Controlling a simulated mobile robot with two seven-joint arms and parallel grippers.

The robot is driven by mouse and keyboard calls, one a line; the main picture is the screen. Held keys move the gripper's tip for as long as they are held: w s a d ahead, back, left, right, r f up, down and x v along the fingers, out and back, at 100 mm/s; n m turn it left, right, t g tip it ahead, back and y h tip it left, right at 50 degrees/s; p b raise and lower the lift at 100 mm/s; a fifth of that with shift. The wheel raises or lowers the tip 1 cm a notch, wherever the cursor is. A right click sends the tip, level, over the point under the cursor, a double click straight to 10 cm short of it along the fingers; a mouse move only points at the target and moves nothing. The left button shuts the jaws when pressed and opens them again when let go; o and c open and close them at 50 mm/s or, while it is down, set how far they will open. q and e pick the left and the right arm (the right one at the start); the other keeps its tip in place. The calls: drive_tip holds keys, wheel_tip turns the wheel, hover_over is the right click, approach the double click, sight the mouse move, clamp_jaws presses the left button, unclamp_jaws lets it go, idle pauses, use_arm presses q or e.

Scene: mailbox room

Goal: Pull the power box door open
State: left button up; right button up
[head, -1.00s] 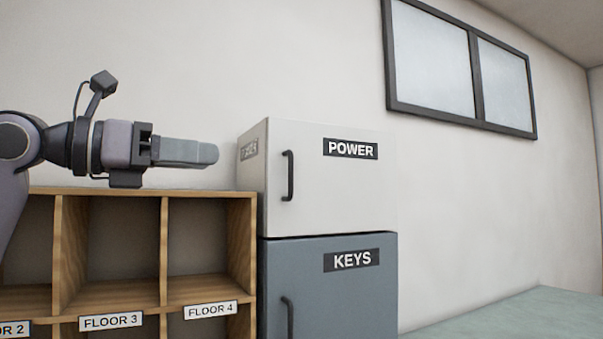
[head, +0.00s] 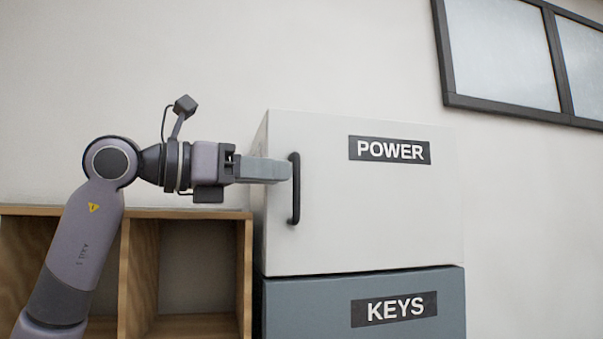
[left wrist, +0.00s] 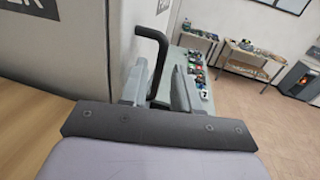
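The white power box (head: 365,215) has a POWER label (head: 389,150) and its door looks shut. Its dark vertical bar handle (head: 294,190) is near the door's left edge. My left gripper (head: 288,171) reaches in from the left, level with the handle's upper part, its fingertips at the bar. In the left wrist view the two fingers (left wrist: 160,88) stand apart, and the dark handle (left wrist: 160,45) runs down into the gap between them. I cannot tell whether either finger touches the bar. My right gripper is out of view.
The grey keys box (head: 300,305) is directly below the power box. A wooden shelf (head: 190,213) stands to the left, under my left arm. A window (head: 495,50) is on the wall. The left wrist view shows tables with items (left wrist: 245,55) farther off, with open floor (left wrist: 235,105) nearby.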

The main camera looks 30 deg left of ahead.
sight(294, 174)
use_arm(q)
drive_tip(key=shift+p+x, duration=0.35)
drive_tip(key=shift+x, duration=2.05)
clamp_jaws()
drive_tip(key=shift+s+d, duration=0.1)
